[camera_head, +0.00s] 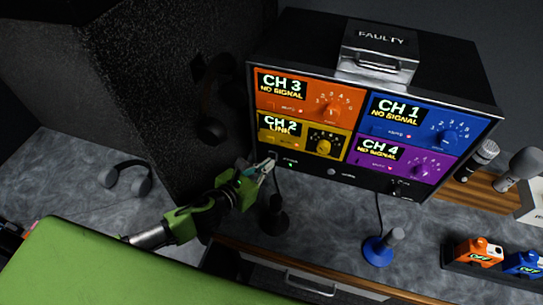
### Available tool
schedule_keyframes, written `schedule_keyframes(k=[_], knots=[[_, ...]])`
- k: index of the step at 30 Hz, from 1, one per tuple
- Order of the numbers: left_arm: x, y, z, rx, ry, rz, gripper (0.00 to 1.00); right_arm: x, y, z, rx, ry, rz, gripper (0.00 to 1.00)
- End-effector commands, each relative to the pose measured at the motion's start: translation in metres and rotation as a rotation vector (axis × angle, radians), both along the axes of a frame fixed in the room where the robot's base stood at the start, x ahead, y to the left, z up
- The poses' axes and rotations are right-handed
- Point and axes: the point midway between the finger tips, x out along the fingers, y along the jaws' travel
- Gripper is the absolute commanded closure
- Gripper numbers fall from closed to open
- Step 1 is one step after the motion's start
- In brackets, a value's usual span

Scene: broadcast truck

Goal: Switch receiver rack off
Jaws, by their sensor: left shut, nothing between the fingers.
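The receiver rack (344,172) is a black box with four lit coloured modules. CH 3 (305,100) is orange and reads NO SIGNAL; CH 1 (420,125) is blue and reads NO SIGNAL. CH 2 (300,134) is yellow and reads LINK; CH 4 (398,158) is purple and reads NO SIGNAL. My left gripper (265,167) is shut and empty at the lower left corner of the rack's front. It covers part of the bottom black strip there; I cannot tell whether it touches. My right gripper is not in view.
A FAULTY box (377,51) sits on the rack. Below stand a dark antenna-like piece (274,216) and a blue-based one (380,248). Microphones (519,167) and orange and blue packs (478,252) are at the right. Headphones (126,176) lie at the left.

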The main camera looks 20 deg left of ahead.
Motion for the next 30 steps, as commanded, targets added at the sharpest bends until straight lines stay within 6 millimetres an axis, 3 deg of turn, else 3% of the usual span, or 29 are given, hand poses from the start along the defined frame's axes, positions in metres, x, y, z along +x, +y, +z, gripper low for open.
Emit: schedule_keyframes(k=[5, 30], knots=[[-0.001, 0.000, 0.001, 0.000, 0.000, -0.001, 1.00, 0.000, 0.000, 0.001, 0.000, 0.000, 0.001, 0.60], [-0.059, 0.021, 0.023, 0.000, 0.001, 0.000, 1.00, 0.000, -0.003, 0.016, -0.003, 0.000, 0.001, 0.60]])
